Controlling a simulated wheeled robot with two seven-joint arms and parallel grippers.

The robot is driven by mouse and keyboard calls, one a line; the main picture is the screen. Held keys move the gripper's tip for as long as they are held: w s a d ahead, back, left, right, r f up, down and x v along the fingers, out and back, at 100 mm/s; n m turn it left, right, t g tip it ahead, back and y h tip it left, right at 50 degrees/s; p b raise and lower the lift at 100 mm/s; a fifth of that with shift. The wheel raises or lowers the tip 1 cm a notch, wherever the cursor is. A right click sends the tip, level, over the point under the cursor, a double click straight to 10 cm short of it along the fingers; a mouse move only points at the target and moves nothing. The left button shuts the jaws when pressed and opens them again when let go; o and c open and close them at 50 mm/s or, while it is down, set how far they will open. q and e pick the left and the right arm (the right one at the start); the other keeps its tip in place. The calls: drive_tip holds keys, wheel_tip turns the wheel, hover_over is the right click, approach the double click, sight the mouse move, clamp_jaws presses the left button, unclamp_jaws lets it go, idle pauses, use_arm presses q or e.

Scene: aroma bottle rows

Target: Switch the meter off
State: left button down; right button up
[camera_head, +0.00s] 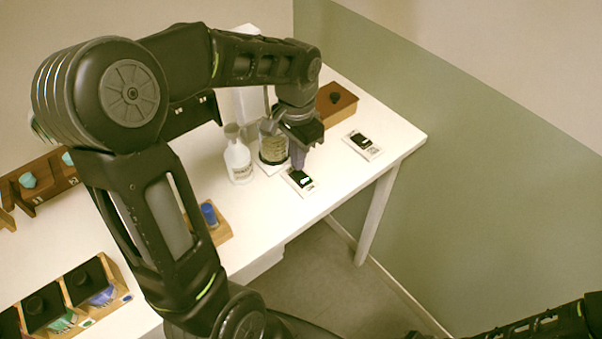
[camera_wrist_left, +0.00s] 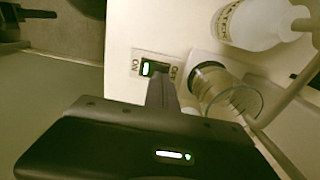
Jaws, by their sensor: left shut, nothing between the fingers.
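A white switch plate (camera_head: 308,191) with a black rocker and a lit green part lies near the front edge of the white table. In the left wrist view this plate (camera_wrist_left: 135,56) shows ON at its left end and OFF at its right, and the green light (camera_wrist_left: 146,68) is toward the ON end. My left gripper (camera_head: 298,166) points down over the rocker, shut and empty. In the wrist view its fingertips (camera_wrist_left: 161,78) cover part of the rocker; I cannot tell whether they touch it. My right gripper is out of view.
A glass beaker (camera_head: 273,148) stands just behind the switch plate, with a white bottle (camera_head: 238,160) to its left. A second switch plate (camera_head: 375,152) lies to the right. A wooden box (camera_head: 337,103) is behind. Wooden racks with bottles are at left. The table's right corner is clear.

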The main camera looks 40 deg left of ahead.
use_arm(q)
drive_tip(key=shift+f+b, duration=0.9)
drive_tip(key=shift+f, duration=0.3)
idle(0.5)
drive_tip(key=shift+r+p, duration=2.75)
drive_tip(key=shift+r, duration=0.8)
